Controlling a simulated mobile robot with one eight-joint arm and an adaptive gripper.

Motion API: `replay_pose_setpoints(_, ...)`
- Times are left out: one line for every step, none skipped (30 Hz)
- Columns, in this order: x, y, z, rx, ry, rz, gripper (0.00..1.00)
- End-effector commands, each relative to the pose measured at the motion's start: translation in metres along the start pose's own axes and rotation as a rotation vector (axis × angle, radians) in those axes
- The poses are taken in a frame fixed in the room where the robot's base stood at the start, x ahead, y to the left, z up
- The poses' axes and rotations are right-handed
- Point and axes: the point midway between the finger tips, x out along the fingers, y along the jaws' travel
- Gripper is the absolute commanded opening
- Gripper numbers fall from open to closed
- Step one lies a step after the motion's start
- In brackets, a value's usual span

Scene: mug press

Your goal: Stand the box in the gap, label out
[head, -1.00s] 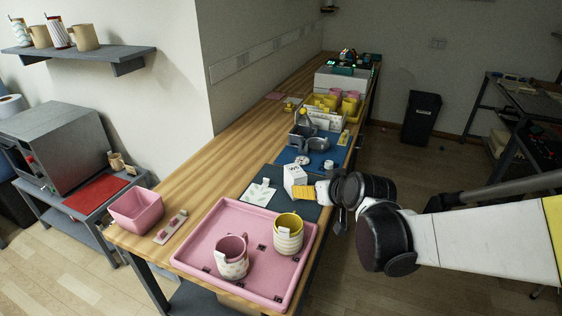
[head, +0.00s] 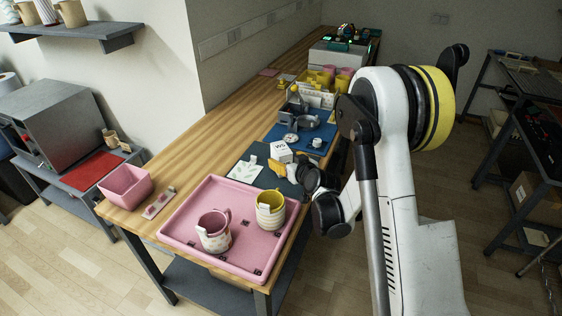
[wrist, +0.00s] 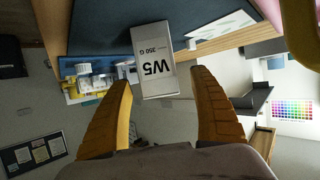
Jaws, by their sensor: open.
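The white box (head: 281,153) stands on the dark mat (head: 232,172) beside a white card (head: 246,170). In the wrist view the box (wrist: 153,58) shows a face printed "W5 350 G", upside down in that picture. My gripper (wrist: 161,80) is open, with its two orange-yellow fingers apart on either side of the box's near end. Nothing is held. In the head view my gripper (head: 301,172) is dark and partly hidden, just right of and nearer than the box. I cannot pick out the gap clearly.
A pink tray (head: 180,232) with two mugs lies in front of the mat. A blue mat (head: 285,142) with grey metal parts lies behind it, then a white rack (head: 318,98) and yellow bins.

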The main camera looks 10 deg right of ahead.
Motion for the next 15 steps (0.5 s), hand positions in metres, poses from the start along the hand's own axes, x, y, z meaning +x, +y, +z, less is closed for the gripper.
replay_pose_setpoints(0.006,0.000,0.002,-0.001,0.000,0.000,0.72)
replay_pose_setpoints(0.009,0.000,0.003,-0.001,0.000,0.000,0.72)
replay_pose_setpoints(0.014,0.000,0.004,-0.001,0.000,0.000,0.72)
replay_pose_setpoints(0.019,0.001,0.005,-0.002,0.000,0.000,0.72)
replay_pose_setpoints(0.024,0.001,0.007,-0.002,0.000,0.000,0.72)
replay_pose_setpoints(0.031,0.001,0.008,-0.001,0.000,0.000,0.72)
replay_pose_setpoints(0.036,0.001,0.009,-0.001,0.000,0.000,0.72)
replay_pose_setpoints(0.040,0.001,0.009,0.000,0.000,0.000,0.72)
replay_pose_setpoints(0.045,0.001,0.008,0.000,0.000,0.000,0.72)
replay_pose_setpoints(0.049,0.001,0.007,0.000,0.000,0.000,0.72)
replay_pose_setpoints(0.051,0.002,0.007,0.000,0.000,0.000,0.72)
replay_pose_setpoints(0.053,0.002,0.006,-0.001,0.000,0.000,0.72)
replay_pose_setpoints(0.055,0.002,0.006,-0.001,0.000,0.001,0.72)
replay_pose_setpoints(0.055,0.002,0.005,-0.001,0.000,0.001,0.72)
replay_pose_setpoints(0.055,0.002,0.005,-0.001,0.000,0.001,0.72)
